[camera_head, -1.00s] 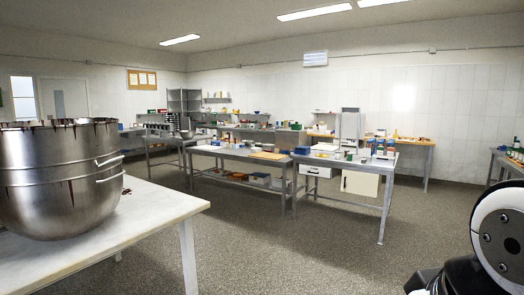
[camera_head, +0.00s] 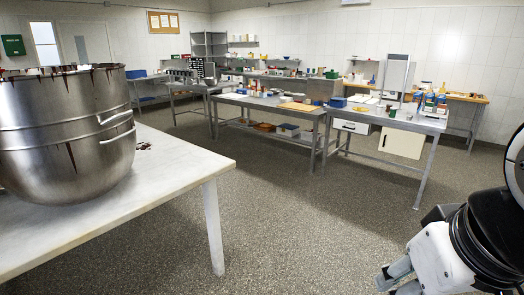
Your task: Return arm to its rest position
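My arm shows at the lower right, with black and white links bent downward. My gripper (camera_head: 398,279) is at the bottom edge, low over the floor and well to the right of the marble table (camera_head: 165,180). Its grey fingers are partly cut off by the frame, so I cannot tell whether they are open or shut. Nothing is visibly held in the part that shows. A large steel mixing bowl (camera_head: 70,140) with dark streaks on its rim stands upright on the marble table at the left, apart from my gripper.
Steel workbenches (camera_head: 270,108) with boxes and bottles stand across the middle. A right-hand bench (camera_head: 385,118) has a white drawer front (camera_head: 400,142) below. Speckled floor (camera_head: 300,220) is free between the marble table and my arm.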

